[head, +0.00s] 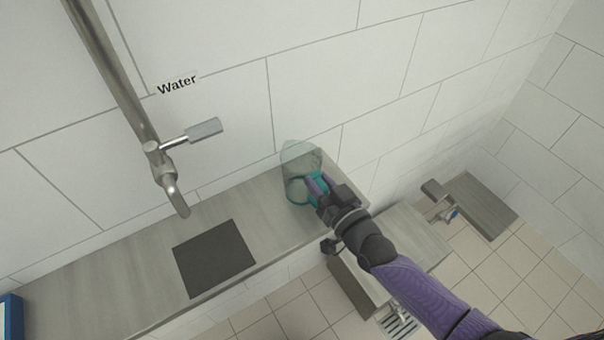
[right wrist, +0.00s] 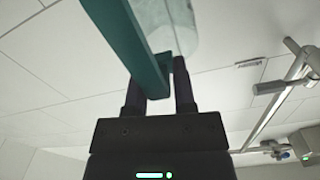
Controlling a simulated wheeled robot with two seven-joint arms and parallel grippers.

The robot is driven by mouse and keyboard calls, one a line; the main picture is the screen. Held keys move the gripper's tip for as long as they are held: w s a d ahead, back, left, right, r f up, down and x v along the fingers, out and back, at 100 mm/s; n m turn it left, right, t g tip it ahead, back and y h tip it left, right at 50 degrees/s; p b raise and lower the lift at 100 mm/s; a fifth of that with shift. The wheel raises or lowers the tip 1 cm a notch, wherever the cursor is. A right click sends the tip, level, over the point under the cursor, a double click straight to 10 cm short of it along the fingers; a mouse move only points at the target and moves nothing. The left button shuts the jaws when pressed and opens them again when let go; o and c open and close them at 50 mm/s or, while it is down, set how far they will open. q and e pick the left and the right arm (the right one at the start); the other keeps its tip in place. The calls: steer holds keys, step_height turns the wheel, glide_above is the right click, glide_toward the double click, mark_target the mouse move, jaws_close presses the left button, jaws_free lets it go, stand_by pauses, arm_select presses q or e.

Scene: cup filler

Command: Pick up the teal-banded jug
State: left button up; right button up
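The teal-banded jug (head: 299,160) is clear with a teal band near its base. It shows at the right part of the counter, close to the wall. My right gripper (head: 317,186) is at the jug's near right side. In the right wrist view, the jug's teal handle (right wrist: 150,70) fills the gap between the two dark fingers (right wrist: 160,92), and the gripper looks shut on it. Part of the clear jug body (right wrist: 165,25) shows beyond the fingers. I cannot tell whether the jug's base touches the counter. My left gripper is out of view.
A metal tap (head: 160,165) labelled "Water" hangs over the counter (head: 110,250), left of the jug. A dark square pad (head: 213,258) lies on the counter below it. A blue object (head: 10,318) stands at the far left. The tiled wall is close behind.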

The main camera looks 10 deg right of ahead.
jaws_close()
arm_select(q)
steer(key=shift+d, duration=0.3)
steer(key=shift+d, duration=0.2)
